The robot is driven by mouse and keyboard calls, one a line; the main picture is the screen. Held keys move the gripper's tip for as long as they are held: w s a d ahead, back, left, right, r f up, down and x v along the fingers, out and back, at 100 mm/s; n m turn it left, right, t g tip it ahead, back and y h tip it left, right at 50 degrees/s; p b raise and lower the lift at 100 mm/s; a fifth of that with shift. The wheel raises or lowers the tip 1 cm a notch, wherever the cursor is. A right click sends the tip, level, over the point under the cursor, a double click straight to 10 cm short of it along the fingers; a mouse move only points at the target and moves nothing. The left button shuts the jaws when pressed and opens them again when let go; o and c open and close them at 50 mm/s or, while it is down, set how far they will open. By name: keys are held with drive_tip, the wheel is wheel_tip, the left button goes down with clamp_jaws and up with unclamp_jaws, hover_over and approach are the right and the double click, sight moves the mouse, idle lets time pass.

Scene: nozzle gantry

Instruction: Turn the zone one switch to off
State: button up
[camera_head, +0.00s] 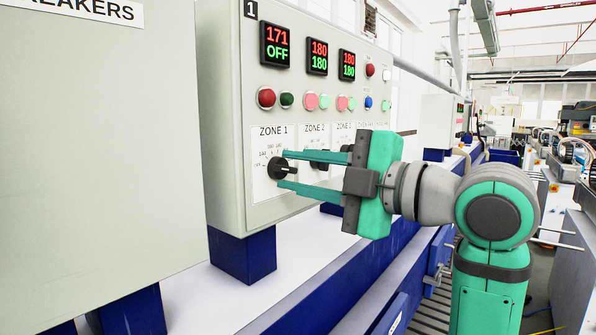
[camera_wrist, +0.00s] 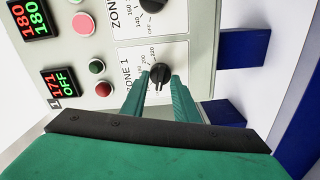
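The zone one switch is a black rotary knob (camera_head: 281,168) on the white ZONE 1 label plate of the grey panel, with a temperature scale around it. The display above it (camera_head: 276,46) reads 171 in red and OFF in green. My gripper (camera_head: 283,171) is level with the knob, with one finger above and one below it. The fingers are apart, with a gap showing around the knob. In the wrist view, the knob (camera_wrist: 160,73) sits between and just beyond the fingertips (camera_wrist: 161,84). I cannot tell whether a finger touches it.
ZONE 2 (camera_head: 318,158) and a further zone plate lie close to the right, partly behind my gripper. Red, green and pink buttons (camera_head: 267,98) sit above the plates. A BREAKERS cabinet (camera_head: 80,150) stands at the left. Blue supports (camera_head: 243,255) stand below the panel.

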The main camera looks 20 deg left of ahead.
drive_tip(key=shift+s+d, duration=0.25)
drive_tip(key=v, duration=1)
